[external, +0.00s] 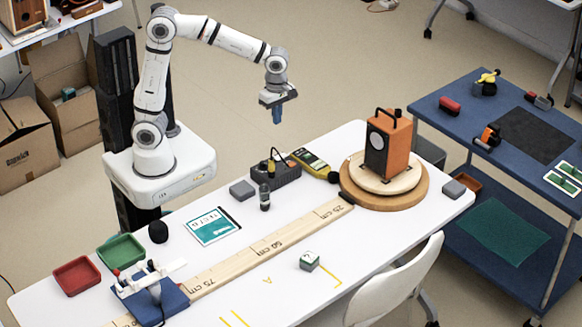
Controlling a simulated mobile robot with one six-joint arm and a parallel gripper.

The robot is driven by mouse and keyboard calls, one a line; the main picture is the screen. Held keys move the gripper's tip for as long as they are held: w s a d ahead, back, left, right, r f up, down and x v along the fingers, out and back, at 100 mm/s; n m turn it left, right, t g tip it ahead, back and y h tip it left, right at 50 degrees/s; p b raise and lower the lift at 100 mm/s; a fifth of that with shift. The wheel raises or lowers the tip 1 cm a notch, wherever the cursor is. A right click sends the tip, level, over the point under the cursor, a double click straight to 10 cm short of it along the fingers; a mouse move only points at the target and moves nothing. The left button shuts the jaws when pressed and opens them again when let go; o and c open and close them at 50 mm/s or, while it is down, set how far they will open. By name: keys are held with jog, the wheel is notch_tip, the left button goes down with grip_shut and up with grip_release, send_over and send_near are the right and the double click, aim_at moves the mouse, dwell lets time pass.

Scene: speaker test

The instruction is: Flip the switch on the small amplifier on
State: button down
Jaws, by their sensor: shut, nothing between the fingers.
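My gripper (277,117) is shut and empty, pointing down. It is high up, above and behind the dark box in the picture, apart from everything. An orange speaker (396,145) with a black front and a handle stands upright on a round wooden turntable (412,199) at the table's right end.
A yellow meter (311,163) lies beside the dark box. A small dark bottle (264,197) stands in front of it. A grey block (242,190), a teal booklet (213,226) and a long wooden ruler board (262,248) lie on the white table. A blue cart (462,119) stands right.

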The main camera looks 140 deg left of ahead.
aim_at(278, 157)
notch_tip(278, 157, down, 14)
jog(key=b, duration=0.2)
jog(key=shift+s+r+b, duration=0.1)
jog(key=shift+b, duration=0.2)
jog(key=shift+a, duration=0.1)
